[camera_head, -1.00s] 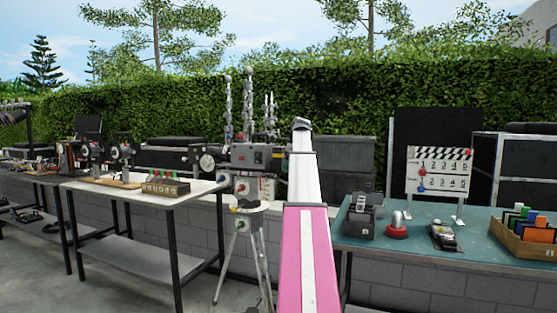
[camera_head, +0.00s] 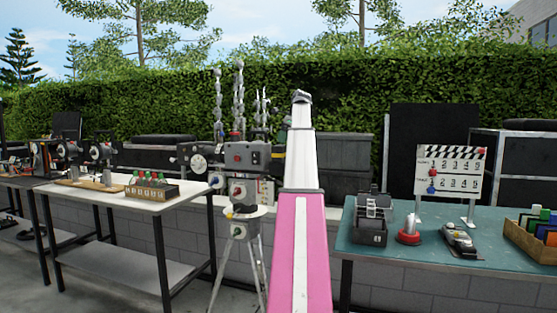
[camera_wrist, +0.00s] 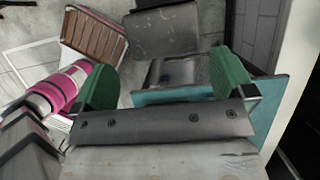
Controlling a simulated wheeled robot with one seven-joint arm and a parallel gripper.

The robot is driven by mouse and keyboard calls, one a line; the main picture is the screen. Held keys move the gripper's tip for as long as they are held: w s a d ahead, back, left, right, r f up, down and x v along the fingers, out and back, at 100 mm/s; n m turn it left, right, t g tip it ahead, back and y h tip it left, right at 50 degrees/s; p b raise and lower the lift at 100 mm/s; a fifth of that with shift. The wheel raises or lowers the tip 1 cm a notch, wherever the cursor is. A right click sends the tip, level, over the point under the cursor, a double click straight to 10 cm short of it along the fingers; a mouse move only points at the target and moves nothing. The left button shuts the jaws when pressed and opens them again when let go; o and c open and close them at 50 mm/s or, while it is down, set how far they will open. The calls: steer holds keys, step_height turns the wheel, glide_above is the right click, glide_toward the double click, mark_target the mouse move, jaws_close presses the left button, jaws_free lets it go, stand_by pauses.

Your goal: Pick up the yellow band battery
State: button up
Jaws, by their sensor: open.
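I cannot make out a yellow band on any battery in these views. Small upright items with red and green tops stand in a numbered rack (camera_head: 152,190) on the white left table (camera_head: 130,203). A wooden crate (camera_head: 535,240) with green, blue and orange blocks stands at the right end of the teal table (camera_head: 410,258). I cannot tell whether either holds the battery. My gripper (camera_wrist: 165,85) shows in the wrist view with its green finger pads wide apart and nothing between them. In the head view my pink and white arm rises in the middle.
A camera-like machine (camera_head: 240,157) on a tripod (camera_head: 238,240) stands between the tables. The teal table also holds a dark device (camera_head: 369,220), a red-based knob (camera_head: 409,232), a grey device (camera_head: 460,240) and a clapperboard (camera_head: 448,172). A wall and hedge close the back.

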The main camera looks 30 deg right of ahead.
mark_target(279, 152)
steer(key=x, duration=0.7)
steer(key=shift+w+f, duration=0.2)
steer(key=shift+w, duration=0.15)
steer(key=c, duration=1)
